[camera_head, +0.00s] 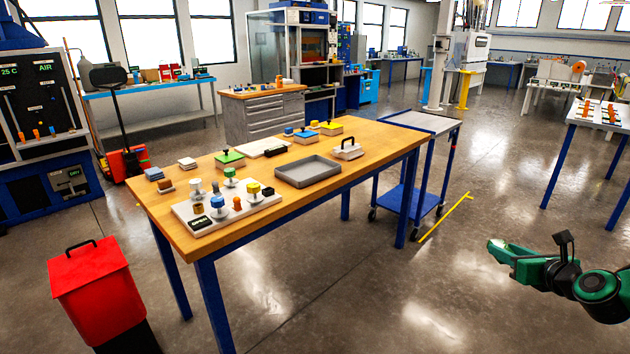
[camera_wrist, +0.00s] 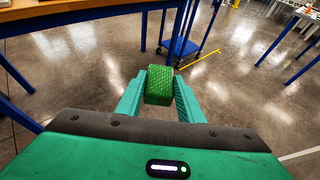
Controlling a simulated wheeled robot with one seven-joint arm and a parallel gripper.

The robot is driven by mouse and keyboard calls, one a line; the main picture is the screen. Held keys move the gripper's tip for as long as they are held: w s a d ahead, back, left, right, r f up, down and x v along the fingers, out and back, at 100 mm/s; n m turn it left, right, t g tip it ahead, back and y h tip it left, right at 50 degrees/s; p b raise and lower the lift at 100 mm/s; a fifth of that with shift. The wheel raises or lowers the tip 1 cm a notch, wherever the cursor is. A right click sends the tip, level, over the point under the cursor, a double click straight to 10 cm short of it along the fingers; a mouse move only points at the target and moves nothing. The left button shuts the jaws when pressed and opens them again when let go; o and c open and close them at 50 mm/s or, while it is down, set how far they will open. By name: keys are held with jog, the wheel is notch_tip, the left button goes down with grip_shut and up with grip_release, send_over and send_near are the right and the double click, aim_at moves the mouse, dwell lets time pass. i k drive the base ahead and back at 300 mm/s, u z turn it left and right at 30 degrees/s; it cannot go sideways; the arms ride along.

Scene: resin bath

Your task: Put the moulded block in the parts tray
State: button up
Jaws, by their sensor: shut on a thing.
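My gripper (camera_head: 498,247) is out over the floor at the right in the head view, well apart from the wooden workbench. In the wrist view its two teal fingers are shut on a green moulded block (camera_wrist: 159,84) with a textured surface. The block is held at the fingertips, above the floor. In the head view the block is hard to tell apart from the green fingers. The grey parts tray (camera_head: 307,171) lies on the workbench, right of its middle, and looks empty. The tray does not show in the wrist view.
A red bin (camera_head: 90,280) stands at the left. Open floor separates my gripper from the bench.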

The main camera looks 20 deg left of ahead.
aim_at(308, 173)
jog(key=u, duration=0.85)
jog(key=i, duration=1)
